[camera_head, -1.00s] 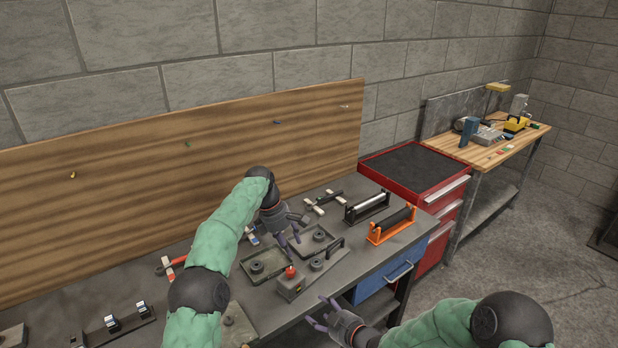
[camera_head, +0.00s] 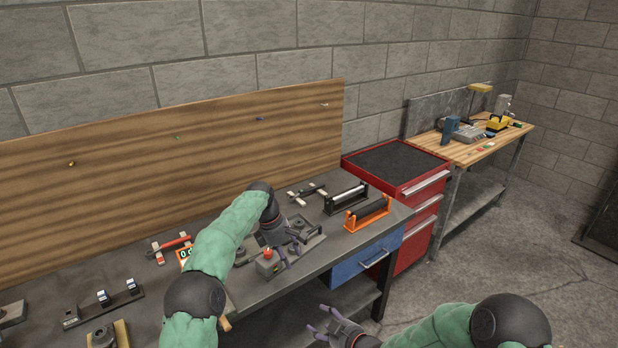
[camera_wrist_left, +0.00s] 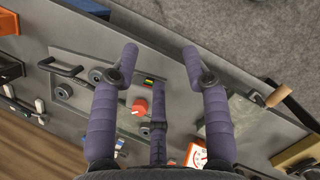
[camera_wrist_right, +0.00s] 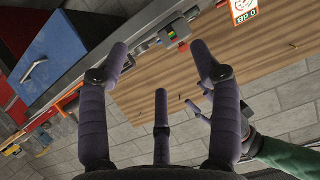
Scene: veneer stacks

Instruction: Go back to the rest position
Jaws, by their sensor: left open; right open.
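My left gripper (camera_head: 291,254) is open and empty above the workbench (camera_head: 237,297), close to a fixture with a red knob (camera_head: 267,253). In the left wrist view its purple fingers (camera_wrist_left: 160,56) are spread, with the red knob (camera_wrist_left: 140,106) showing between them. My right gripper (camera_head: 322,334) is open and empty at the bottom of the head view, in front of the bench edge. In the right wrist view its fingers (camera_wrist_right: 157,55) are apart with nothing held between them. My left arm hides part of the bench top.
A black roller stand (camera_head: 345,198) and an orange one (camera_head: 368,213) stand at the bench's right end. A red tool cabinet (camera_head: 395,165) stands beyond it. A wooden board (camera_head: 165,170) rises behind the bench. The floor (camera_head: 480,265) at right is clear.

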